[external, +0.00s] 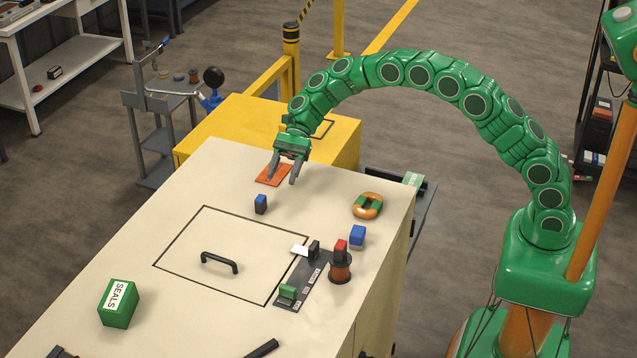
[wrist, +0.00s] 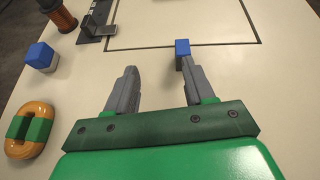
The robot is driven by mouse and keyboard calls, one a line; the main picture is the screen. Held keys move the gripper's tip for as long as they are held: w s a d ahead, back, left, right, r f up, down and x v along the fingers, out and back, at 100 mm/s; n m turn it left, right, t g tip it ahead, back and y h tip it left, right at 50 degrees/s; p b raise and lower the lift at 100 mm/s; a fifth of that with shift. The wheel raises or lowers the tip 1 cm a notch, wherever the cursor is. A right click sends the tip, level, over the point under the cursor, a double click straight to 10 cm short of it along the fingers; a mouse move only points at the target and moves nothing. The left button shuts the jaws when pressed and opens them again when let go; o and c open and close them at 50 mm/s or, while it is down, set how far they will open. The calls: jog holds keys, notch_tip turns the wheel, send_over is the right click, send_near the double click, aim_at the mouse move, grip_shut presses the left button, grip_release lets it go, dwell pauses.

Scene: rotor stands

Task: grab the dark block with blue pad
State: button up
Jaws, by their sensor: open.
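I cannot tell whether the right finger touches the block.
A dark labelled strip (external: 303,281) holds small blocks. A hatch handle (external: 219,262) and green SEALS box (external: 118,303) lie nearer the front.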

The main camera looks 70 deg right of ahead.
aim_at(261, 197)
jog(key=w+f, duration=0.1)
jog(key=w+f+m, duration=0.1)
jog(key=w, duration=0.1)
jog(key=shift+a+y, duration=0.15)
jog(key=shift+y, duration=0.15)
jog(key=shift+x, duration=3.9)
jog(key=shift+w+r, duration=0.15)
grip_shut()
jog(key=shift+r, duration=0.15)
